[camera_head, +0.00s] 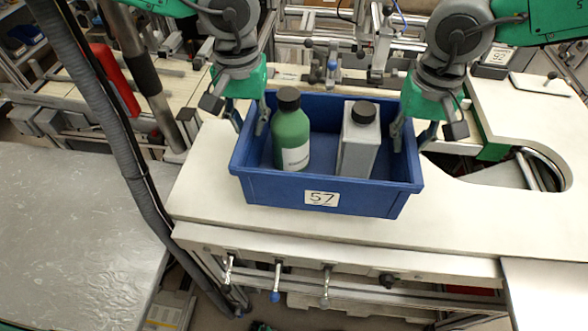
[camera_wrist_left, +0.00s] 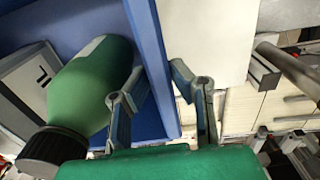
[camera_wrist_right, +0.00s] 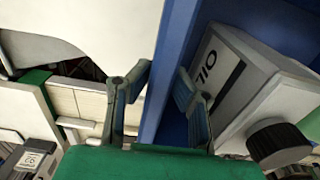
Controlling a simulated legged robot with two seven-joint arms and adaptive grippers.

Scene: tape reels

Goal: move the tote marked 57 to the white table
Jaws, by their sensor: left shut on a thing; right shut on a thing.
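The blue tote (camera_head: 262,188) with a white label reading 57 (camera_head: 321,198) is over the white table (camera_head: 460,222); I cannot tell whether it touches the top. A green bottle with a black cap (camera_head: 291,138) and a grey-white canister with a black cap (camera_head: 358,145) stand inside it. My left gripper (camera_head: 250,122) is shut on the tote's left wall; the left wrist view shows its fingers (camera_wrist_left: 160,95) on both sides of that wall. My right gripper (camera_head: 413,135) is shut on the right wall, with its fingers (camera_wrist_right: 165,95) on either side.
A grey metallic table (camera_head: 70,220) is at the left, apart from the white table. A curved cutout with rails (camera_head: 530,172) opens at the right. Frames and fixtures (camera_head: 350,55) stand behind. Knobs and handles (camera_head: 276,280) hang under the front edge. White surface is free right of the tote.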

